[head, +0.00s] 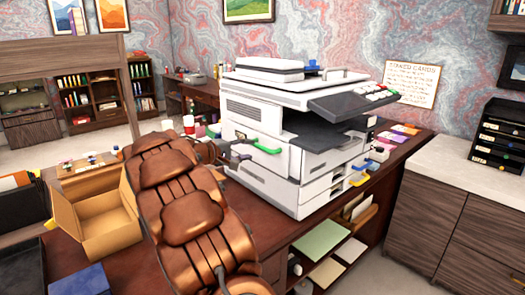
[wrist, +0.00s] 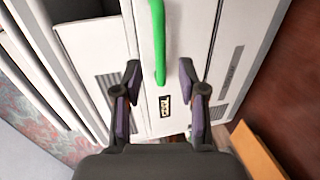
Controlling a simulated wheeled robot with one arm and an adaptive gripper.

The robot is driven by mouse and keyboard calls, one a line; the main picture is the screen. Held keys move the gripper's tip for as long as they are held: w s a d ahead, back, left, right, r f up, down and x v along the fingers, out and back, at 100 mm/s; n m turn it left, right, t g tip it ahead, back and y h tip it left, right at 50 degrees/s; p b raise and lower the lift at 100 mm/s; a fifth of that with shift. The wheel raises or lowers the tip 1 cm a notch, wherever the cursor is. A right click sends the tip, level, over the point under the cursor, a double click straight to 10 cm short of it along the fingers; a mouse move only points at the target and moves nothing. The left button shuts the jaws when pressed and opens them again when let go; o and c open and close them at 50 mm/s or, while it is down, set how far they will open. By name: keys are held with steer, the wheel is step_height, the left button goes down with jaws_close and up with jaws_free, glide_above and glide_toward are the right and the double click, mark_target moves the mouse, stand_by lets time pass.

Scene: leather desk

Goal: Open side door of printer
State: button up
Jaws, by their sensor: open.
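The large white printer (head: 290,125) stands on the brown desk. On its left side, a side door (head: 272,160) carries a green handle (head: 266,149) and looks closed, flush with the body. In the wrist view the green handle (wrist: 157,40) runs down from the top edge. A small label plate (wrist: 165,104) lies below its end. My gripper (head: 240,150) is open and empty beside the side door, just left of the handle. In the wrist view my gripper's fingertips (wrist: 160,70) lie on either side of the handle's lower end; whether they touch it is unclear.
An open cardboard box (head: 108,232) sits on the desk left of my arm. Red and white cups (head: 189,122) stand behind my gripper. Small colored items (head: 405,130) lie right of the printer. A low cabinet (head: 440,220) stands across a gap at right.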

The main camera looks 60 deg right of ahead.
mark_target(261, 148)
steer(key=p+x, duration=0.1)
steer(key=x, duration=0.6)
steer(key=shift+s+d, duration=0.1)
steer(key=shift+d, duration=0.1)
jaws_close()
stand_by(0.5)
